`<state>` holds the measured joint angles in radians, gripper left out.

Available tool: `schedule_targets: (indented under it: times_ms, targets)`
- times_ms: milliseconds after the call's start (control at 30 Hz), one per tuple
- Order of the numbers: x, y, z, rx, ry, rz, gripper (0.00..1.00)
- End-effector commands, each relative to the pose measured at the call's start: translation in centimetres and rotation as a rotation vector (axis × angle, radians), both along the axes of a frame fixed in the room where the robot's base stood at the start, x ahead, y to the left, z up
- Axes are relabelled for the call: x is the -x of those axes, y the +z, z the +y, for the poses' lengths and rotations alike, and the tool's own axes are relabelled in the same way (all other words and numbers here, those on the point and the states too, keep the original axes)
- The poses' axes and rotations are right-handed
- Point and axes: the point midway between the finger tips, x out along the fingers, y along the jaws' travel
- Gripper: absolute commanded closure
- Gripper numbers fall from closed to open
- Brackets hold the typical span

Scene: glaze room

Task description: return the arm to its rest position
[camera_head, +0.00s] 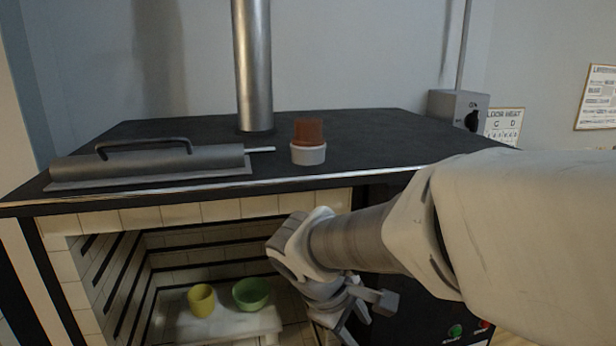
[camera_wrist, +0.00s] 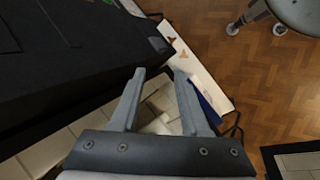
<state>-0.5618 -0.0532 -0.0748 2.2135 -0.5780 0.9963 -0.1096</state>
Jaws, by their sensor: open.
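My arm reaches in from the right in the head view and bends down in front of the kiln. My gripper (camera_head: 368,320) hangs at the kiln's front, right of the open chamber. In the wrist view my gripper (camera_wrist: 160,75) has its two fingers apart with nothing held between them. The kiln (camera_head: 170,216) has a dark top and a pale brick chamber. Inside it, a yellow cup (camera_head: 201,300) and a green bowl (camera_head: 252,293) stand on a pale shelf (camera_head: 225,327), left of my gripper and apart from it.
A switch box (camera_head: 460,108) is behind at right. The wrist view shows open wooden floor (camera_wrist: 265,75) and a round stool-like thing (camera_wrist: 298,12).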

Motion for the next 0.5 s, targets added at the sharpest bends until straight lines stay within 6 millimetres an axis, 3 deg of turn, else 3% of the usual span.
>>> schedule_targets:
  times_ms: [33, 200, 500]
  targets:
    - [1.0, 0.9, -1.3, -0.061, -0.072, -0.023, 0.55]
    - [4.2, 2.8, -3.9, -0.253, -0.289, -0.099, 0.55]
    - [9.4, 5.2, -6.1, -0.558, -0.623, -0.272, 0.55]
